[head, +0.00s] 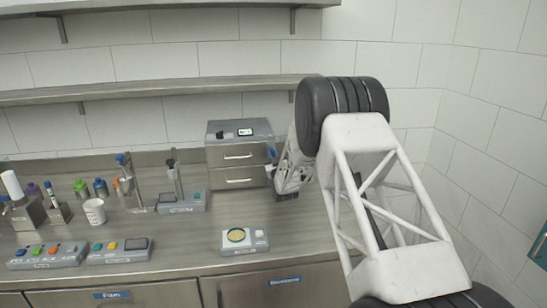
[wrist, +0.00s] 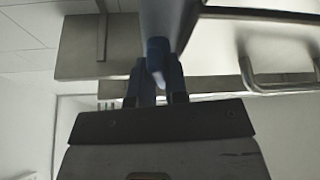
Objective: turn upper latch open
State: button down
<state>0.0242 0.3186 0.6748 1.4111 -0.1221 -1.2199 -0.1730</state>
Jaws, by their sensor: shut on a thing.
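A grey metal cabinet (head: 225,168) with two drawers stands on the counter against the back wall. My gripper (head: 271,160) is at the cabinet's right front edge, at about the height of the upper drawer (head: 238,153). In the wrist view, my gripper's two fingers (wrist: 162,88) are closed around a small blue rounded piece, which looks like the upper latch (wrist: 157,55). In the head view the latch is hidden or too small to make out. Its exact turn angle cannot be told.
A small scale (head: 244,241) with a round yellow-green top sits on the counter in front of the cabinet. A grey device (head: 182,201) stands left of the cabinet. Button panels (head: 47,255) and several bottles are farther left. A shelf (head: 150,90) runs above.

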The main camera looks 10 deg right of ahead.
jog(key=shift+m+h, duration=1.2)
jog(key=shift+m, duration=0.8)
jog(key=c, duration=1.2)
grip_release()
jog(key=shift+o, duration=0.3)
jog(key=shift+a, duration=0.1)
jog(key=shift+n, duration=0.3)
